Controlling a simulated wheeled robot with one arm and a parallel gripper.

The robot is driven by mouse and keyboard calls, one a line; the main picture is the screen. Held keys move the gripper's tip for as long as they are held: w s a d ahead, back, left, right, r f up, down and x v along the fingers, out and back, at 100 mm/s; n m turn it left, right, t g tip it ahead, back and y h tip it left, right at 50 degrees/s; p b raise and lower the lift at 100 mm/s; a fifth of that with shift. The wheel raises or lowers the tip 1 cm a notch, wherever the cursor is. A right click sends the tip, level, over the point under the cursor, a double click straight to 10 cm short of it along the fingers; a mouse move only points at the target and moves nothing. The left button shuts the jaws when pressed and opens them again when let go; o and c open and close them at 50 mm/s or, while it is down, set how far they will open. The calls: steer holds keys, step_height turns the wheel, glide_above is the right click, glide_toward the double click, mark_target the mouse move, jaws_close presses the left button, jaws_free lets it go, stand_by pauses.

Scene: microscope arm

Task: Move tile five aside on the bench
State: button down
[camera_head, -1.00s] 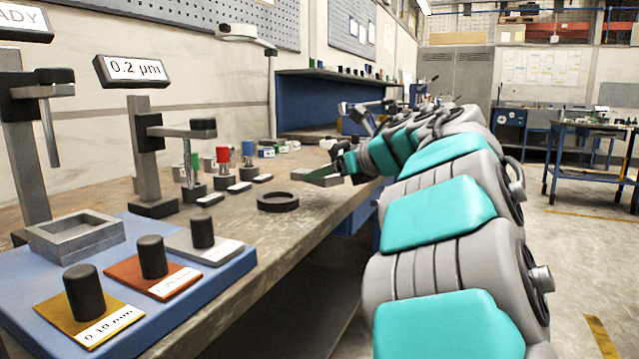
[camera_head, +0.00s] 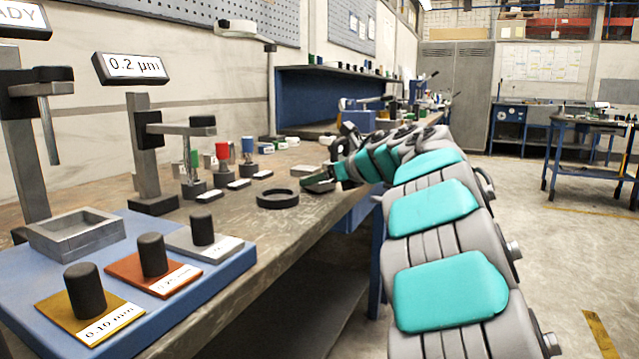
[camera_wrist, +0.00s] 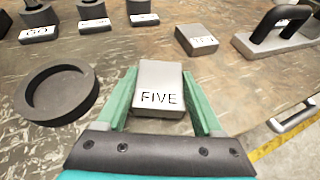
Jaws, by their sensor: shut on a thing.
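Tile five is a light grey block (camera_wrist: 158,80) marked FIVE, seen in the wrist view between the green fingers of my gripper (camera_wrist: 159,92). The fingers are shut on its two sides. In the head view my gripper (camera_head: 318,179) is low over the bench (camera_head: 250,235), near its front edge and right of a dark ring. The tile is small and partly hidden there. I cannot tell whether it touches the bench top.
The dark ring (camera_head: 277,199) lies left of my gripper; it also shows in the wrist view (camera_wrist: 62,93). Another grey tile (camera_wrist: 196,38) and a block with a black handle (camera_wrist: 280,32) lie beyond. Labelled stands (camera_wrist: 92,14) are at upper left. Bare bench surrounds tile five.

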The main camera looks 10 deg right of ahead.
steer(key=shift+f, duration=0.15)
steer(key=shift+f, duration=0.15)
steer(key=shift+c, duration=0.2)
jaws_free()
steer(key=shift+r, duration=0.2)
steer(key=v, duration=1.2)
